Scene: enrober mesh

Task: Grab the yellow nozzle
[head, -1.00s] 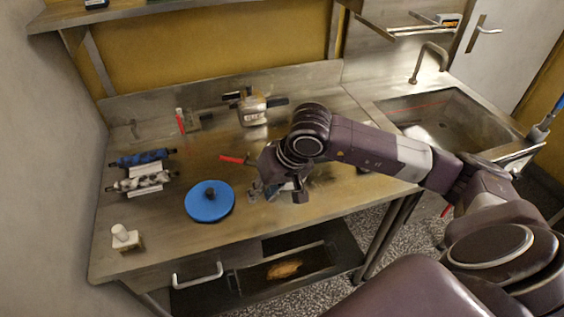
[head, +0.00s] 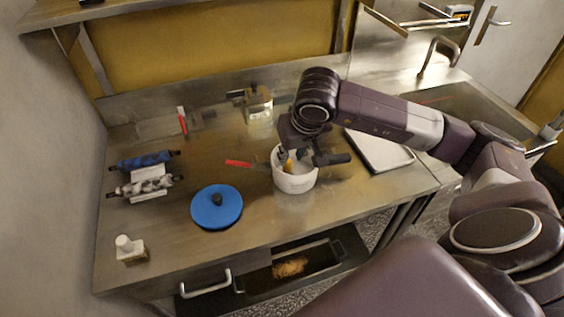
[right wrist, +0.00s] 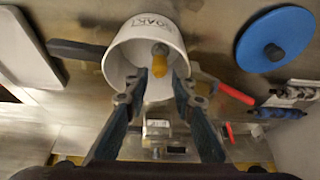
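The yellow nozzle (head: 289,166) is inside a white pot (head: 296,184) on the steel worktop. It also shows in the right wrist view (right wrist: 159,63), near the pot's inner wall. My right gripper (head: 298,155) is over the pot's mouth, pointing down. In the right wrist view its two fingers (right wrist: 158,82) are apart, with the nozzle showing between and just beyond the tips. I see no contact between fingers and nozzle. The nozzle's lower part is unclear. My left gripper is not in view.
A blue round lid (head: 216,207) with a dark knob lies left of the pot. A red-handled tool (head: 238,163) lies close beside the pot. A pale tray (head: 380,150) is to the right. Rollers (head: 146,186) and a white-topped block (head: 129,248) are at left.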

